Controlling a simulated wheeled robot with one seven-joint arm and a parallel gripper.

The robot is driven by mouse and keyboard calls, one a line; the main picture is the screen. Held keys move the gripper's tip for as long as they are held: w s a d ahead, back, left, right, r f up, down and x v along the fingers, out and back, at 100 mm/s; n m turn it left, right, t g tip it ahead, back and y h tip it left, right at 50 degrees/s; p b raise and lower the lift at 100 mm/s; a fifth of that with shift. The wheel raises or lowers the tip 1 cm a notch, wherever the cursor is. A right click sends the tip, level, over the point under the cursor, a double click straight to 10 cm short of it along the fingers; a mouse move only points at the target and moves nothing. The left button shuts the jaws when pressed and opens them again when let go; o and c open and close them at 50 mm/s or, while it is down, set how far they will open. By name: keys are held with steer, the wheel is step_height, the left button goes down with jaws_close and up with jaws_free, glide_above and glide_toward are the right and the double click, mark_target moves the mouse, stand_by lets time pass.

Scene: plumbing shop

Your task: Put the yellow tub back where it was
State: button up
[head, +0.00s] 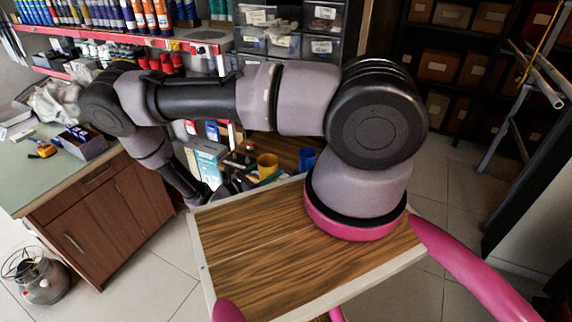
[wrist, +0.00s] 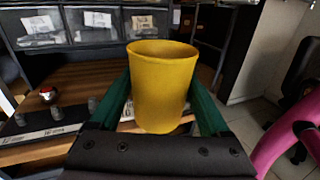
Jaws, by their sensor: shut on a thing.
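The yellow tub (head: 267,162) is upright in my gripper, low in front of the drawer cabinets in the head view. In the wrist view the yellow tub (wrist: 162,85) fills the middle, with its open rim up. My gripper (wrist: 162,100) has one green finger on each side of the tub and is shut on it. A wooden surface (wrist: 205,75) lies behind the tub; whether the tub touches any surface, I cannot tell.
A blue tub (head: 307,158) stands just right of the yellow one in the head view. Clear drawers (wrist: 95,24) stand behind. A red-topped item (wrist: 47,92) and small grey pieces (wrist: 58,113) are at the left. A green-topped workbench (head: 60,180) stands at far left.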

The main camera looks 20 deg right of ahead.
steer(key=shift+w+a+f+n+t+y, duration=0.2)
steer(key=shift+w+a+n+t, duration=0.1)
steer(key=shift+w+a+t, duration=0.15)
steer(key=shift+w+a+f+n+t+y, duration=0.15)
steer(key=shift+w+a+n+t, duration=0.15)
steer(key=shift+w+t, duration=0.2)
steer(key=w+d+f, duration=0.1)
steer(key=w+d, duration=0.3)
steer(key=d, duration=0.1)
steer(key=w+d, duration=0.4)
steer(key=d, duration=0.1)
steer(key=w+d+f, duration=0.1)
steer(key=w+d, duration=0.2)
steer(key=d, duration=0.2)
steer(key=shift+w+d+f, duration=0.1)
steer(key=shift+w+f, duration=0.2)
steer(key=shift+w, duration=0.1)
step_height(320, 180, down, 4)
steer(key=shift+r, duration=0.1)
steer(key=shift+w+d, duration=0.25)
steer(key=shift+d, duration=0.05)
steer(key=shift+f, duration=0.2)
steer(key=o, duration=1.2)
steer(key=shift+c, duration=0.2)
